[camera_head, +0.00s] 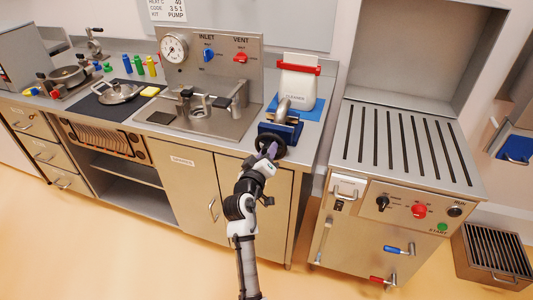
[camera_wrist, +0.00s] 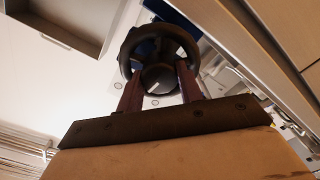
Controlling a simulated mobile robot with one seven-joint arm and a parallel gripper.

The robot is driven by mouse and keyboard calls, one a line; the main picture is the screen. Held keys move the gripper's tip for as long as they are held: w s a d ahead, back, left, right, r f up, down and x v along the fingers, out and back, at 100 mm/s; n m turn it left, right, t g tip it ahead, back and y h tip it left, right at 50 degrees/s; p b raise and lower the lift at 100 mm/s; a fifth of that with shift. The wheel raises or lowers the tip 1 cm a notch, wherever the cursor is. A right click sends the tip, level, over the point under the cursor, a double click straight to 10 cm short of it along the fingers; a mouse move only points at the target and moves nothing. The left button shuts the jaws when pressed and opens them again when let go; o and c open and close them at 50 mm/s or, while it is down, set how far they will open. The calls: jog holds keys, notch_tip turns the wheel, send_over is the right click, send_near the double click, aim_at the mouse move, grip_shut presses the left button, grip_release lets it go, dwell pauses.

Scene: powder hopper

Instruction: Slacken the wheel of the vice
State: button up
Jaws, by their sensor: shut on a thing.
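The blue vice (camera_head: 283,128) stands on a blue mat at the right end of the counter, with a curved metal pipe piece (camera_head: 283,108) at it. Its black wheel (camera_head: 271,147) faces the front, towards my arm. My gripper (camera_head: 268,153) is at the wheel. In the wrist view the wheel (camera_wrist: 160,36) shows its rim, spokes and a round hub with a pale mark (camera_wrist: 158,82). My gripper's two fingers (camera_wrist: 160,84) reach to either side of the hub and are shut on it. The vice's blue body is mostly hidden behind the wheel there.
A white cleaner bag (camera_head: 298,88) with a red clamp stands behind the vice. A sink (camera_head: 198,112) with black-handled fittings is to the left. A slotted-top machine (camera_head: 405,150) stands to the right, across a narrow gap. The floor in front is clear.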

jog(key=o, duration=1)
jog(key=shift+d, duration=0.15)
jog(key=shift+c, duration=0.2)
jog(key=shift+s, duration=0.15)
jog(key=b+v, duration=0.4)
jog(key=v, duration=0.8)
jog(key=shift+s+f, duration=0.1)
jog(key=shift+s, duration=0.05)
jog(key=shift+s+a, duration=0.4)
jog(key=shift+s, duration=0.2)
